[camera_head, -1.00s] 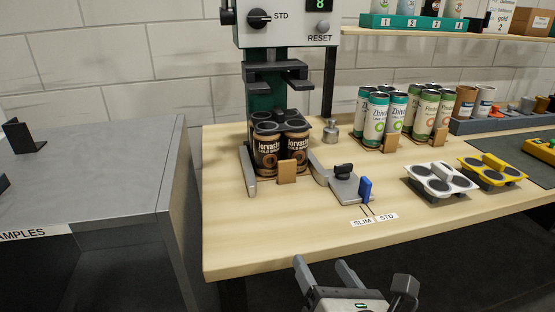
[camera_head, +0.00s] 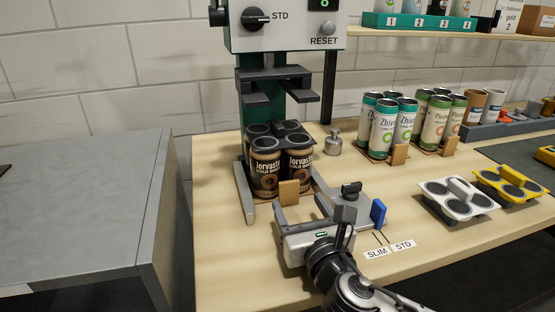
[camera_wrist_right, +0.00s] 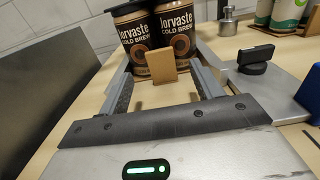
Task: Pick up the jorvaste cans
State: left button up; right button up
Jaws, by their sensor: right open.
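The Jorvaste cans (camera_head: 267,168) are brown and black and stand upright in a tight group under the press. They sit on a small base with a tan tab (camera_head: 289,192) at its front. In the right wrist view the cans (camera_wrist_right: 132,38) stand just beyond my fingers, with the tan tab (camera_wrist_right: 161,67) between the fingertips' lines. My right gripper (camera_head: 300,204) is open and empty, a short way in front of the tab, fingers pointing at it. My left gripper is not in view.
The press (camera_head: 285,40) hangs above the cans, with grey guide rails (camera_head: 245,192) on both sides. A blue-handled slide (camera_head: 378,213) lies to the right.

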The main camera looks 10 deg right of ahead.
aim_at(290, 188)
jog(key=w, duration=0.5)
jog(key=shift+w+a+f, duration=0.1)
jog(key=shift+w, duration=0.1)
jog(key=c, duration=1.1)
